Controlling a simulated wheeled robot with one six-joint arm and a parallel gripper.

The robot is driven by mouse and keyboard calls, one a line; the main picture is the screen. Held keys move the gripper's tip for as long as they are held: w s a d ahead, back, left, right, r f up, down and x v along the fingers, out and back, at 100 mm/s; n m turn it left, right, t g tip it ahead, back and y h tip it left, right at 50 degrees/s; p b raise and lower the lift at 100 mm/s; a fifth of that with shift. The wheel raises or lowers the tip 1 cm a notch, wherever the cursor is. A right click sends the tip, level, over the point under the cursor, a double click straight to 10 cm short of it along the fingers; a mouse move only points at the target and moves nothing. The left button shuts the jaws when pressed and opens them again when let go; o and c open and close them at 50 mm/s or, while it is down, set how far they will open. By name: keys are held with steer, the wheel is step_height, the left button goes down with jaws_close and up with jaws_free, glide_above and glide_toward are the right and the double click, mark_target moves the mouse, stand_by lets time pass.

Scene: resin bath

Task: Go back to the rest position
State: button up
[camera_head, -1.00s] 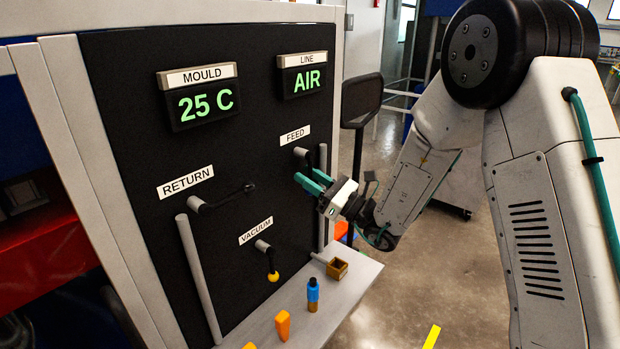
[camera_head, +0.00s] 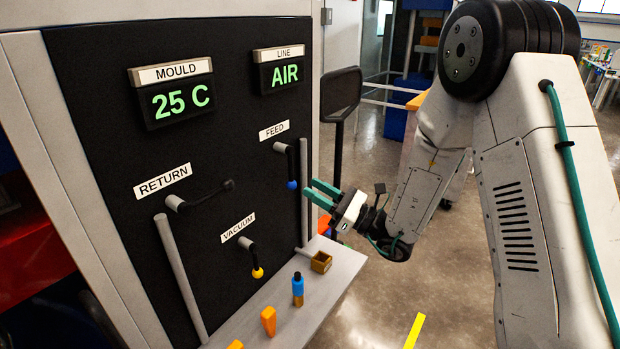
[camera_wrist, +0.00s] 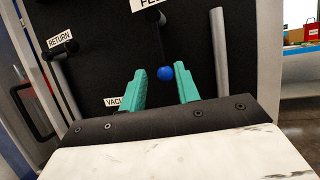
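My gripper (camera_head: 323,194) has teal fingers and stands in front of the panel's right side, apart from the panel. Its fingers are spread with nothing between them; the wrist view shows them open too (camera_wrist: 161,88). The FEED lever (camera_head: 292,168) hangs down with a blue ball at its end. In the wrist view the blue ball (camera_wrist: 165,74) shows beyond the gap between the fingers. The RETURN lever (camera_head: 203,195) points right and slightly up, with a black end. The VACUUM lever (camera_head: 252,258) hangs down with a yellow ball.
The MOULD display (camera_head: 178,103) reads 25 C and the LINE display (camera_head: 284,74) reads AIR. Open floor lies to the right.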

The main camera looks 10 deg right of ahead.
steer(key=s+a+n+g+h, duration=0.2)
steer(key=s+n+g+h, duration=0.4)
steer(key=s+n+g, duration=1.35)
steer(key=s+d+r+n+t+h, duration=0.2)
steer(key=s+d+r+t+h, duration=0.2)
steer(key=d, duration=0.5)
steer(key=s+d+r+n+t+h, duration=0.3)
steer(key=s+d+r+t+h, duration=0.1)
steer(key=s+d+h, duration=0.5)
steer(key=shift+s+d+t, duration=0.15)
steer(key=shift+s+t, duration=0.5)
steer(key=shift+s, duration=0.2)
steer(key=shift+f, duration=0.1)
